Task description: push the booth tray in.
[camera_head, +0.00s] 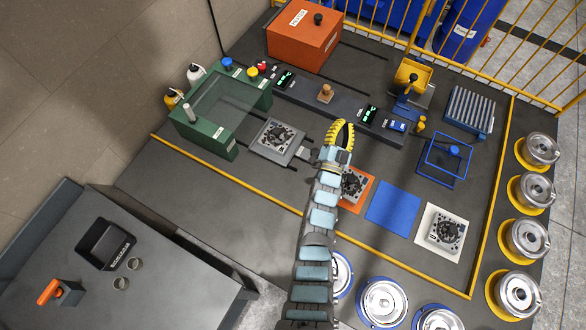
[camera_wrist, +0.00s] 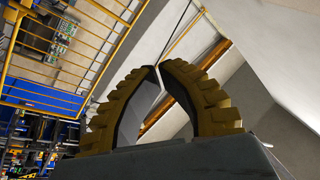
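The booth (camera_head: 221,112) is a green frame with a clear top at the left of the bench in the head view. Its grey booth tray (camera_head: 264,150) sticks out to the right of the booth, with a dark-patterned plate (camera_head: 279,136) on it. A small tab shows at the tray's right end. My gripper (camera_head: 343,124) has yellow ribbed fingers and appears above the bench, right of the tray and apart from it. In the wrist view its fingers (camera_wrist: 160,67) arch together with tips meeting or nearly so, and nothing is held. The tray does not show in the wrist view.
An orange box (camera_head: 303,42) stands at the back. A control strip with a wooden-looking knob (camera_head: 325,93) runs behind the tray. Orange (camera_head: 366,186), blue (camera_head: 393,207) and white (camera_head: 425,238) mats lie right of my arm. A yellow line edges the bench.

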